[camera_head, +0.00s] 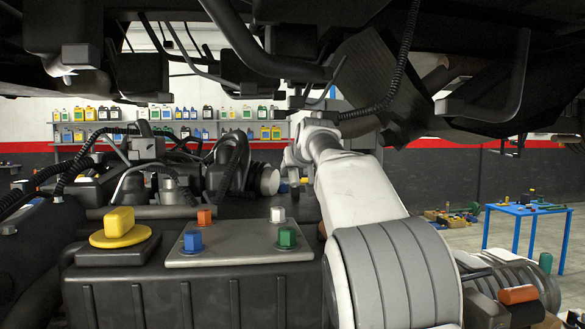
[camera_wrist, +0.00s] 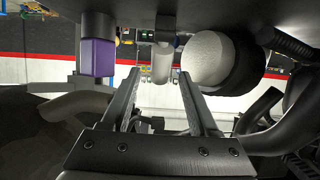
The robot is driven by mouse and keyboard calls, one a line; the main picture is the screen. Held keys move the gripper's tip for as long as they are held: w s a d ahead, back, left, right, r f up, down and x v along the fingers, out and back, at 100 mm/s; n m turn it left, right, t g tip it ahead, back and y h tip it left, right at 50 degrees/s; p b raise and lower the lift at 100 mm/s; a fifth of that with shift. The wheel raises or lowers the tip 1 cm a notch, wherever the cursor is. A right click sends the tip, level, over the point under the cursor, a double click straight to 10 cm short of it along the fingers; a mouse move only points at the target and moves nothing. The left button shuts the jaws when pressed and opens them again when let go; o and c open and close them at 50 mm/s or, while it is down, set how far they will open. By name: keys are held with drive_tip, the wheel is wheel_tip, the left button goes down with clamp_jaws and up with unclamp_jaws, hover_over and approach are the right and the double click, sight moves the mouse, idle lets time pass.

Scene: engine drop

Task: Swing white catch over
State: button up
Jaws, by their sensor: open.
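A white, bent piece that looks like the catch (camera_wrist: 162,62) hangs below a grey block in the wrist view. It shows in the gap between my finger tips, seemingly a little beyond them; I cannot tell whether they touch it. My gripper (camera_wrist: 160,82) is open, with its two grey fingers apart and nothing clearly held. In the head view my white arm reaches forward into the engine bay and hides much of what lies behind it. I cannot make out the catch there.
A white round end on a black body (camera_wrist: 207,58) sits close right of the catch; a purple block (camera_wrist: 97,57) is at left. The engine cover bears a yellow cap (camera_head: 121,228) and several coloured bolts. Dark underbody parts hang overhead. A blue table (camera_head: 525,209) stands far right.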

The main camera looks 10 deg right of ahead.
sight(294, 171)
drive_tip(key=shift+p+x, duration=0.55)
drive_tip(key=shift+x, duration=1.35)
clamp_jaws()
